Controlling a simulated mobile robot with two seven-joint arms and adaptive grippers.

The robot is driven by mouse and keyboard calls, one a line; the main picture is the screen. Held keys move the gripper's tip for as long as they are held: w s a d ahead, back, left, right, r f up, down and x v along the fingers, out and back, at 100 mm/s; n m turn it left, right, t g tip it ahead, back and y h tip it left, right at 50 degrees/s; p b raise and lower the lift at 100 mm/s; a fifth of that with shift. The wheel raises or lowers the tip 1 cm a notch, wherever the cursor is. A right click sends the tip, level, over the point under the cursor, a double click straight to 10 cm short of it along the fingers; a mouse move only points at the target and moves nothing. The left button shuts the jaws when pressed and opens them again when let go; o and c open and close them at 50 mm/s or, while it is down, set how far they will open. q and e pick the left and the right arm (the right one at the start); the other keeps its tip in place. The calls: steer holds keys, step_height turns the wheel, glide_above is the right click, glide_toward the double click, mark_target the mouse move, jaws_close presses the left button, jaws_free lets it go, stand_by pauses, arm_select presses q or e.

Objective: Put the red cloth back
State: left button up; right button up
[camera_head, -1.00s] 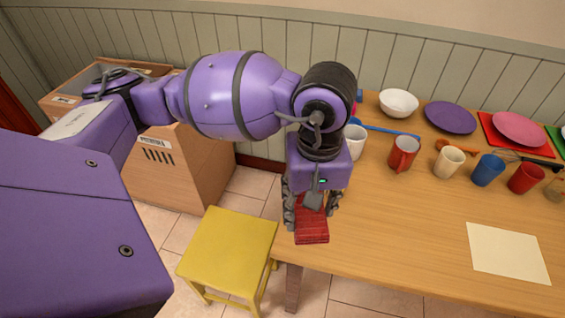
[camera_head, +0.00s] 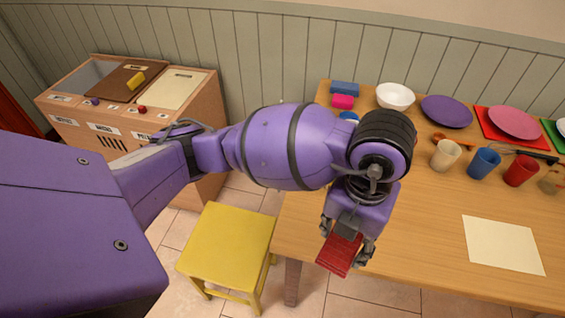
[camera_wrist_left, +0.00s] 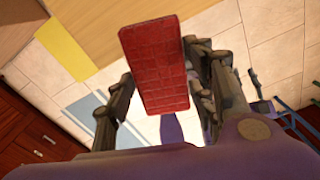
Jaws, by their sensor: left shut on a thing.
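The red cloth (camera_head: 339,254) is a flat, folded-looking red piece with a grid pattern. My left gripper (camera_head: 346,242) is shut on it and holds it at the table's front edge in the head view. In the left wrist view the cloth (camera_wrist_left: 155,65) sits between the fingers of my left gripper (camera_wrist_left: 160,95), with tiled floor and part of the table beyond. My right gripper is not in view.
The wooden table (camera_head: 420,235) holds a white bowl (camera_head: 396,96), plates, several cups, a pink block (camera_head: 343,101), a blue block (camera_head: 344,88) and a cream sheet (camera_head: 503,244). A yellow stool (camera_head: 228,242) stands left of it. A wooden cabinet (camera_head: 130,120) stands farther left.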

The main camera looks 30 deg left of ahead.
arm_select(q)
steer(key=shift+d+n, duration=0.5)
steer(key=shift+n, duration=1)
steer(key=w+a+f, duration=0.4)
steer(key=w+a+f+b, duration=0.1)
steer(key=w+a+f, duration=0.3)
steer(key=a, duration=0.1)
steer(key=shift+w+a+f, duration=0.15)
steer(key=shift+w+f, duration=0.2)
steer(key=shift+f, duration=0.05)
steer(key=shift+w+a+f, duration=0.2)
steer(key=shift+a+f, duration=0.05)
steer(key=shift+f, duration=0.1)
steer(key=shift+w+a+f, duration=0.15)
steer(key=shift+f, duration=1.65)
steer(key=shift+f, duration=0.1)
